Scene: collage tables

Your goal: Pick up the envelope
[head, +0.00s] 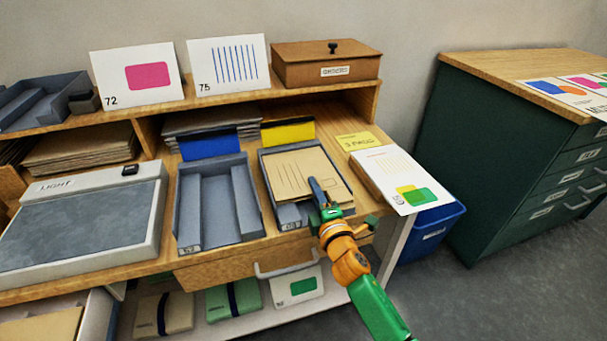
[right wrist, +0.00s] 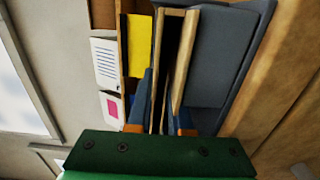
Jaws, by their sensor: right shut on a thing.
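The tan envelope (head: 296,172) is at the grey tray with the yellow tab (head: 289,132), with faint lines and a small box on its face. My right gripper (head: 321,190) is at its front right edge, shut on it. In the right wrist view the envelope (right wrist: 187,60) shows as narrow tan strips running up from between the blue fingers (right wrist: 163,118). The grey tray (right wrist: 218,60) is beside it there. I cannot tell whether the envelope is clear of the tray. My left gripper is not in view.
A second grey tray (head: 183,205) with a blue tab stands left. A white stack with a printed sheet (head: 393,178) is close on the right. A light box (head: 80,220) is at the left. A blue bin (head: 430,232) and green cabinet (head: 470,170) stand right.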

